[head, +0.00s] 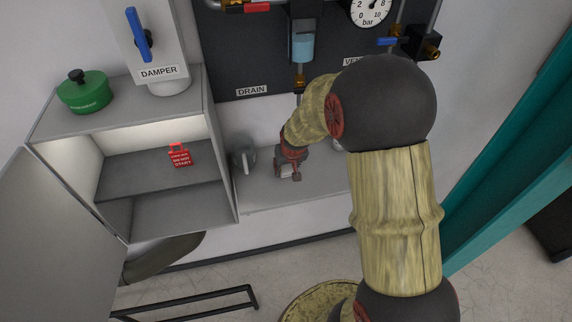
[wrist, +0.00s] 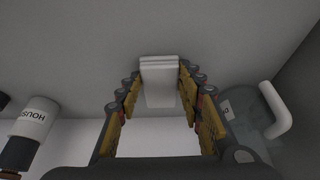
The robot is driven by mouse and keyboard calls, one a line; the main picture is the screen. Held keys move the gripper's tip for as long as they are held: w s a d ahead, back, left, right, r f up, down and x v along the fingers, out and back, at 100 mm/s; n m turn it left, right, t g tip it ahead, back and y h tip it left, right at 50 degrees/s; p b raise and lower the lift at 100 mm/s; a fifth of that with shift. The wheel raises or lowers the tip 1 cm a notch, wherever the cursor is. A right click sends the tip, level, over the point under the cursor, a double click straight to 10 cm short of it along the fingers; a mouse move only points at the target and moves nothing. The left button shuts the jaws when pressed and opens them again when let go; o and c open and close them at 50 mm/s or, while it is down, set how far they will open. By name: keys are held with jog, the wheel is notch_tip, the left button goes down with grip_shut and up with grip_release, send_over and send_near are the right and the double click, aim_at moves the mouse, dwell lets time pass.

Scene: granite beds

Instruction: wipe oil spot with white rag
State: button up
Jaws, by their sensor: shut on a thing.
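The white rag (wrist: 160,85) is a folded white block between the fingers of my gripper (wrist: 160,95) in the wrist view. The fingers are shut on it from both sides. In the head view my gripper (head: 290,168) is low over the grey bench top (head: 300,192), and a bit of the white rag (head: 282,172) shows beside it. I cannot tell whether the rag touches the bench. No oil spot shows in either view; my gripper and arm cover part of the bench.
A grey jug (head: 243,157) with a white handle stands left of my gripper; the jug (wrist: 255,115) is at right in the wrist view. A labelled white bottle (wrist: 36,118) is at left there. An open cabinet (head: 215,150) with a red tag (head: 180,156) bounds the bench's left.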

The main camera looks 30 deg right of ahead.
jog(key=shift+w+d+f, duration=0.1)
jog(key=shift+w+d, duration=0.1)
jog(key=shift+w, duration=0.35)
jog(key=shift+w+d+f, duration=0.1)
jog(key=shift+w+d, duration=0.05)
jog(key=shift+w, duration=0.4)
jog(key=shift+s+a, duration=0.2)
jog(key=shift+s, duration=0.4)
jog(key=shift+s+a, duration=0.15)
jog(key=shift+s, duration=0.45)
jog(key=shift+w+d+r, duration=0.1)
jog(key=shift+w+d, duration=0.1)
jog(key=shift+w, duration=0.45)
jog(key=shift+w+d+r, duration=0.1)
jog(key=shift+w+d, duration=0.05)
jog(key=shift+w, duration=0.45)
jog(key=shift+r, duration=0.1)
jog(key=shift+r+p, duration=0.3)
jog(key=shift+r, duration=0.6)
jog(key=shift+f, duration=0.1)
